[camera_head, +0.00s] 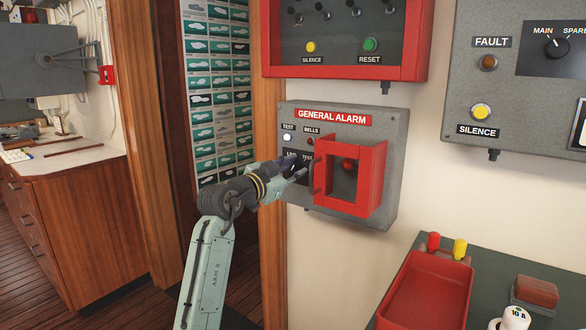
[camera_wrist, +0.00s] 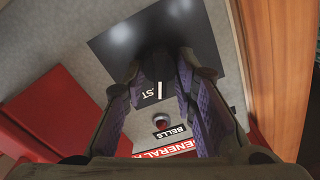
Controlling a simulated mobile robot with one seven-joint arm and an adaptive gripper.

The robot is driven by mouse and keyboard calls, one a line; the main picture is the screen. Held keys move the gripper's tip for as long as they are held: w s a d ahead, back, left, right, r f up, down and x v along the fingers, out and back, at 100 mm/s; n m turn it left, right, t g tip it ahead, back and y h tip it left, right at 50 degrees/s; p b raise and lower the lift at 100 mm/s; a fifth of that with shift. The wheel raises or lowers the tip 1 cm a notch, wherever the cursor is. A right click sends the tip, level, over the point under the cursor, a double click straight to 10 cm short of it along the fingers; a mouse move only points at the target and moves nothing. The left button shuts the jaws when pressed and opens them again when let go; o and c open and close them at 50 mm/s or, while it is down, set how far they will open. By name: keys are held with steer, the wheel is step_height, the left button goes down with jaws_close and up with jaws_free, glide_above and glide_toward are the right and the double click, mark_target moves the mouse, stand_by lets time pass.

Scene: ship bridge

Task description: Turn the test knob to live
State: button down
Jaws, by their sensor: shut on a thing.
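The general alarm box (camera_head: 290,195) is grey and fixed to the wall, with a red guard frame (camera_head: 372,205) on its front. My gripper (camera_head: 298,170) is at the dark switch plate left of the guard, its fingers covering most of it. Parts of the "LIVE" and "TEST" labels show above the fingers. In the wrist view, the fingertips (camera_wrist: 157,68) close around the dark test knob (camera_wrist: 157,74), which is mostly hidden between them. A short white mark shows beside the letters "ST". I cannot tell which position the knob points to. The test lamp (camera_head: 288,137) looks white.
The red guard stands out from the box just right of my gripper. A red-framed panel (camera_head: 345,72) hangs above. A red tray (camera_head: 428,290) lies on a counter at lower right. A wooden door frame (camera_head: 268,100) is at left.

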steer(key=n+p, duration=0.2)
steer(key=n, duration=0.4)
steer(key=shift+w+a+r+p, duration=0.1)
steer(key=shift+r+p, duration=0.05)
steer(key=shift+p, duration=0.2)
steer(key=n+p, duration=0.1)
steer(key=n, duration=0.1)
steer(key=shift+n, duration=0.4)
steer(key=shift+w+a+n+p, duration=0.1)
steer(key=shift+a+n+p, duration=0.1)
steer(key=shift+n+p, duration=1.2)
steer(key=shift+f+n+b, duration=0.2)
steer(key=shift+n+b, duration=0.15)
steer(key=shift+n, duration=0.05)
steer(key=c, duration=1.4)
jaws_free()
steer(key=shift+o, duration=0.2)
